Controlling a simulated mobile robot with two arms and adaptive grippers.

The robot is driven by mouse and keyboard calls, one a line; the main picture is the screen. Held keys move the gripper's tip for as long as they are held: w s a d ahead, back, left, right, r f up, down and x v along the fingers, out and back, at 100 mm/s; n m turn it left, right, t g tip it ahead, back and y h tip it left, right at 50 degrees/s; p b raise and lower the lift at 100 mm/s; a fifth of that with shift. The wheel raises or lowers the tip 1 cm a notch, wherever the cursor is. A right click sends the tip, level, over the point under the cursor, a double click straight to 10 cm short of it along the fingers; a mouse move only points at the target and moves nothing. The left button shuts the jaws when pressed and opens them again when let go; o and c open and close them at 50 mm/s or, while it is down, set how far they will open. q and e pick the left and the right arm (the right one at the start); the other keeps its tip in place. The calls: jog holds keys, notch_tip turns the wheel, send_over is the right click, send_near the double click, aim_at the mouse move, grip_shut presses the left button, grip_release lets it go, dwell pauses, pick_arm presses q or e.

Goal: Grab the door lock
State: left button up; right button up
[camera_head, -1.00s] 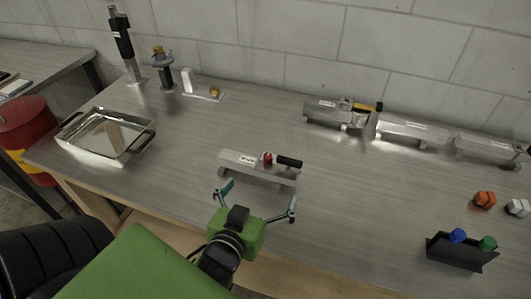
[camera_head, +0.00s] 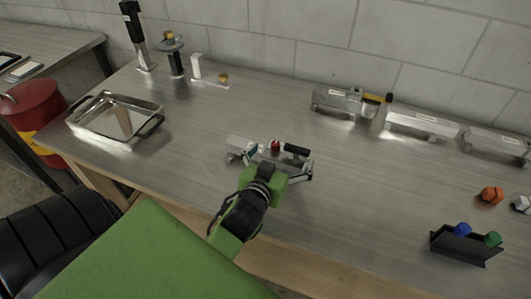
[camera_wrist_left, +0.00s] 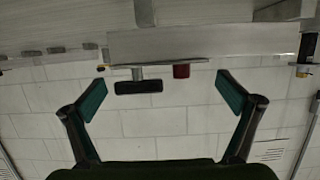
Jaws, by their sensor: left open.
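What looks like the door lock (camera_head: 240,147) is a grey metal bar piece with a red knob (camera_head: 275,146) and a black handle (camera_head: 297,149), lying near the middle of the bench. In the left wrist view the bar (camera_wrist_left: 205,42) spans the top, with the black handle (camera_wrist_left: 138,87) and red knob (camera_wrist_left: 181,71) below it. My left gripper (camera_head: 281,164) is open at the bar's front side. In the left wrist view its teal fingertips (camera_wrist_left: 162,86) are spread to either side of the handle and knob, not closed on them. My right gripper is not in view.
Similar grey metal assemblies (camera_head: 421,124) line the back right along the wall. A metal tray (camera_head: 75,124) is at the left. A black holder (camera_head: 467,248) with blue and green caps, and an orange piece (camera_head: 491,195), are at the right. Bench between is clear.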

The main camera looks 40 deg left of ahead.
aim_at(286, 144)
pick_arm(q)
jog(key=x, duration=0.2)
jog(key=shift+w, duration=0.25)
jog(key=shift+w+a+f, duration=0.15)
jog(key=shift+w+f, duration=0.05)
jog(key=shift+w, duration=0.15)
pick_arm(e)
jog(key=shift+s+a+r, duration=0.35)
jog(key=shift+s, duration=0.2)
pick_arm(q)
jog(key=shift+r, duration=0.1)
jog(key=c, duration=1.6)
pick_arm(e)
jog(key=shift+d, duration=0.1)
